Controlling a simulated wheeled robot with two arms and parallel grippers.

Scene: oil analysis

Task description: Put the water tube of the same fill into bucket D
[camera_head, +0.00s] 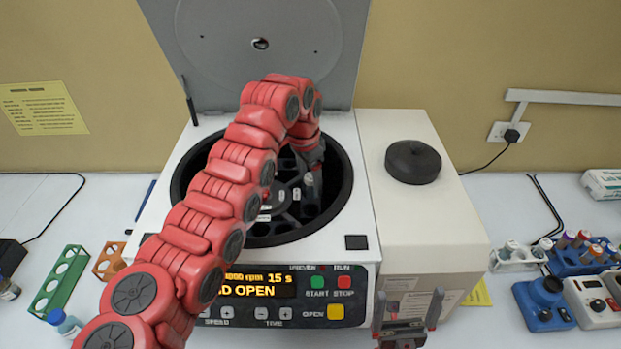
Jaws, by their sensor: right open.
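The open centrifuge (350,207) stands in the middle, with its lid (262,40) raised and its display reading "D OPEN". My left arm reaches over the front and bends down into the bowl. My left gripper (310,178) is at the right part of the rotor (283,222); its fingers are small and partly hidden, so I cannot tell whether they hold a tube. The bucket letters are too small to read, and my arm hides the left part of the rotor. My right gripper (406,312) is open and empty in front of the white cabinet. I cannot make out a water tube.
A blue rack (575,262) with several capped tubes and a white rack (515,260) stand at the right, behind blue and white devices (545,303). A green rack (60,280) and an orange rack (110,261) are at the left. A black round object (413,162) sits on the white cabinet (440,220).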

